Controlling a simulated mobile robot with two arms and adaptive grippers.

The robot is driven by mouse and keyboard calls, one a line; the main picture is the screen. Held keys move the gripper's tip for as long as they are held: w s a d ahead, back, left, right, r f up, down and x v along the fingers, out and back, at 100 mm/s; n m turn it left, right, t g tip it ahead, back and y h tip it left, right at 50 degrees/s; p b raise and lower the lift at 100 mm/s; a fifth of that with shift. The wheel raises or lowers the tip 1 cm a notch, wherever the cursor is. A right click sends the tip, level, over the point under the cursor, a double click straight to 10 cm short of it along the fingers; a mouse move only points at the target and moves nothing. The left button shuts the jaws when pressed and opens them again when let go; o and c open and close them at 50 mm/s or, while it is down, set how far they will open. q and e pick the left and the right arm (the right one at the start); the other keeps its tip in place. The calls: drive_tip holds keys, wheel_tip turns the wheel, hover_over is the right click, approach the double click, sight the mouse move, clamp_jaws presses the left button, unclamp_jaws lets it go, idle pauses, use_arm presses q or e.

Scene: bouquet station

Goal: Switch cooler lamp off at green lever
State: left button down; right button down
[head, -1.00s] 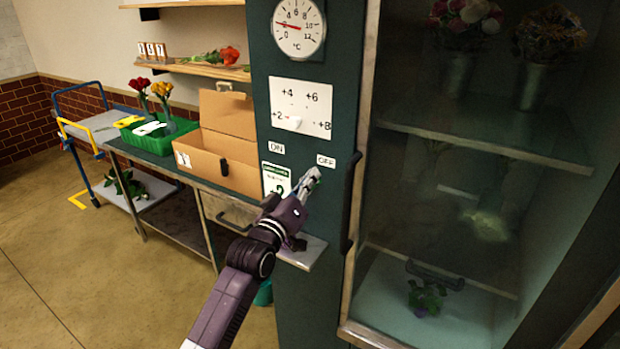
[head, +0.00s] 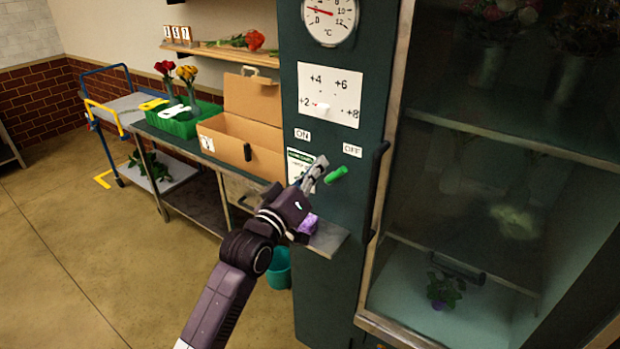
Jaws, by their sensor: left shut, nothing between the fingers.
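The green lever (head: 336,174) sits on the dark green cooler panel, below and between the ON label (head: 302,135) and the OFF label (head: 352,150). Its free end tilts up to the right, toward OFF. My left gripper (head: 320,162) is shut and empty, just left of the lever, in front of a green-and-white card (head: 299,165). A narrow gap seems to show between the fingertips and the lever. The cooler (head: 470,190) interior behind the glass looks dim. My right gripper is not in view.
A vertical door handle (head: 376,185) stands right of the lever. A small shelf (head: 328,240) with a purple thing (head: 308,224) juts out below. A workbench with an open cardboard box (head: 238,140) and a green crate (head: 185,125) stands to the left.

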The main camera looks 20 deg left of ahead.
use_arm(q)
drive_tip(key=v, duration=0.3)
drive_tip(key=shift+a+b, duration=0.15)
drive_tip(key=shift+b, duration=0.15)
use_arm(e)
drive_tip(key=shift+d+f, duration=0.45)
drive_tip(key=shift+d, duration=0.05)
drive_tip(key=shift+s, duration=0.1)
